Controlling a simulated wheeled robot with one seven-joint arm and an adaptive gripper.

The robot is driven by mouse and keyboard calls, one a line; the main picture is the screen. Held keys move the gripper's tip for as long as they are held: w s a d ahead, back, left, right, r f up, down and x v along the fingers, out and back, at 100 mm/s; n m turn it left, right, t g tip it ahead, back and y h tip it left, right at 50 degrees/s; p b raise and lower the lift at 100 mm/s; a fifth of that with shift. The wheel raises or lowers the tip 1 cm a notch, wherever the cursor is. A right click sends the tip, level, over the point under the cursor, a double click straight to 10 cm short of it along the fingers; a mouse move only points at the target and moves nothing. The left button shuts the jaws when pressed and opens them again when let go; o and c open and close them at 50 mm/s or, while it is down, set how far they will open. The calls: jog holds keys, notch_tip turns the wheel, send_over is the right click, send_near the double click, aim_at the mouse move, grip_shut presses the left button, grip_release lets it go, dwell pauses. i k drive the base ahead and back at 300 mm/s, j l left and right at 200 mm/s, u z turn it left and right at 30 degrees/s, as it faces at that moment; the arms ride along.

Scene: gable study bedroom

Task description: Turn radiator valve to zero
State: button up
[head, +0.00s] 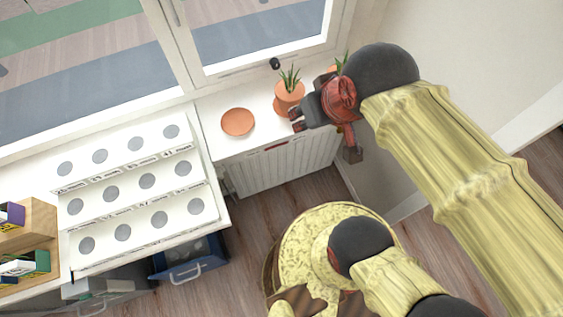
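The white ribbed radiator (285,168) stands under the window sill in the head view. A small pale fitting (226,182) shows low at its left end; I cannot tell whether it is the valve or read any setting. My gripper (325,138) is above the radiator's right end, by the sill's front edge. Its two dark fingertips are spread apart, with nothing visible held between them. My gripper and arm hide part of the radiator's right end and the wall there.
On the sill (215,115) are a terracotta saucer (238,122) and a potted plant (289,95) close left of my gripper. Another plant (341,64) is partly hidden behind my gripper. Wooden floor (262,212) shows before the radiator.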

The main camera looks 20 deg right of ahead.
aim_at(219, 171)
jog(key=k+j+z, duration=0.35)
jog(key=k, duration=0.2)
jog(key=k+j+z, duration=0.2)
jog(key=k+z, duration=0.15)
jog(key=k, duration=0.2)
jog(key=k+z, duration=0.35)
jog(key=k, duration=0.25)
